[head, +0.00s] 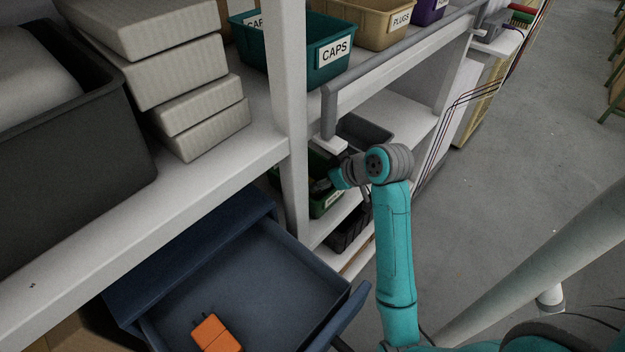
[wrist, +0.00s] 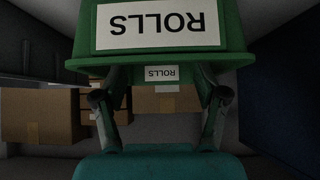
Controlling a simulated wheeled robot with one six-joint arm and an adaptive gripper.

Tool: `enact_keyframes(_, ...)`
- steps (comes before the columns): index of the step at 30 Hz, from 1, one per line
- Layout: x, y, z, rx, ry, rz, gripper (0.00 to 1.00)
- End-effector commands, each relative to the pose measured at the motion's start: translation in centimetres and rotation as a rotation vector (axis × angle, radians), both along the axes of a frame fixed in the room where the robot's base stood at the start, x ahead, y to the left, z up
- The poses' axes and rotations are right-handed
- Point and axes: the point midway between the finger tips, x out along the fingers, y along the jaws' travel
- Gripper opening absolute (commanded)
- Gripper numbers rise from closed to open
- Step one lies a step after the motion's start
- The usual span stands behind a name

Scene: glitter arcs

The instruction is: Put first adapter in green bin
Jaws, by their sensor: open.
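An orange adapter (head: 210,328) with prongs lies in the open blue drawer (head: 275,275) at the bottom of the head view. A seam crosses it, and I cannot tell if it is one piece or two touching. The green bin (head: 318,208) sits on a lower shelf, partly hidden by my arm. In the wrist view the green bin (wrist: 75,62) shows upside down with a ROLLS label. My gripper (wrist: 160,98) is open with its fingers spread beside the bin's front. Nothing is visible gripped between them. Whether the fingers touch the bin is unclear.
A teal CAPS bin (head: 305,75) and a tan PLUGS bin (head: 385,30) stand on the upper shelf. A shelf post (head: 289,130) and grey rail (head: 400,55) are near my arm. Cardboard boxes (wrist: 40,115) show in the wrist view.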

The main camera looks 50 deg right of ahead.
Motion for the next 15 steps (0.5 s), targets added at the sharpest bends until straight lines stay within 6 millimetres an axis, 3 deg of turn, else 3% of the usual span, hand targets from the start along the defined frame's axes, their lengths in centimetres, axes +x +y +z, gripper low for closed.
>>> enact_keyframes(6, -2.0, -0.1, 2.0, -0.002, -0.002, -0.001, 0.72)
enact_keyframes(15, -2.5, -0.1, 2.6, -0.001, 0.0, 0.001, 0.72)
